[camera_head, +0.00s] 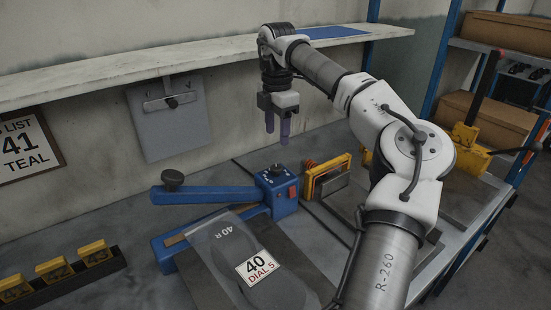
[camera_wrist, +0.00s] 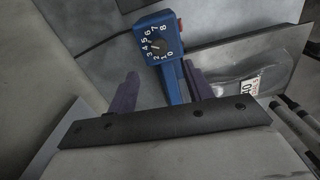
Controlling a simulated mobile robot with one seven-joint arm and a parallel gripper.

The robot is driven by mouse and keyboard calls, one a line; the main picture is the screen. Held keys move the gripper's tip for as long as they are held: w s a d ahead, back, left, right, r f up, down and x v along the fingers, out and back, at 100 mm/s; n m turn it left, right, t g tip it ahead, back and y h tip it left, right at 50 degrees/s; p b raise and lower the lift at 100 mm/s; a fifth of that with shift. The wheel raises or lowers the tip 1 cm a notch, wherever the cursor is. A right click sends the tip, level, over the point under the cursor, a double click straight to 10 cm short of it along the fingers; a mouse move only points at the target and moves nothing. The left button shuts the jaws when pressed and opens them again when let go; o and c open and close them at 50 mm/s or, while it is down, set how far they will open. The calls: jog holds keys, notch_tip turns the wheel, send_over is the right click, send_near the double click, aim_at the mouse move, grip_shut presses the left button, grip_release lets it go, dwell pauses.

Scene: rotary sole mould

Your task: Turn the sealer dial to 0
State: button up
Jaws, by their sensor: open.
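The blue sealer (camera_head: 283,197) stands on the workbench with its long arm reaching left to a black knob. Its black dial (camera_head: 277,171) is on top of the box, beside a red switch. In the wrist view the dial (camera_wrist: 154,46) has white numbers around it from 0 to 8. A small pale mark on it seems to point toward the low-to-middle numbers, but I cannot read which one surely. My gripper (camera_head: 277,128) is open and empty, pointing down above the dial and apart from it. Its two purple fingers (camera_wrist: 160,77) show on either side of the sealer in the wrist view.
A clear bag with a sole, labelled "40 DIAL 5" (camera_head: 259,267), lies in front of the sealer. A yellow-framed block (camera_head: 327,177) stands close right of it. A shelf (camera_head: 130,80) runs behind, above the bench. Yellow pieces (camera_head: 54,270) sit in a rack at front left.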

aim_at(276, 167)
notch_tip(276, 167, down, 10)
jog(key=shift+a+r+p, duration=0.1)
jog(key=shift+r+p, duration=0.05)
jog(key=shift+p, duration=0.7)
jog(key=shift+c, duration=0.3)
jog(key=c, duration=0.9)
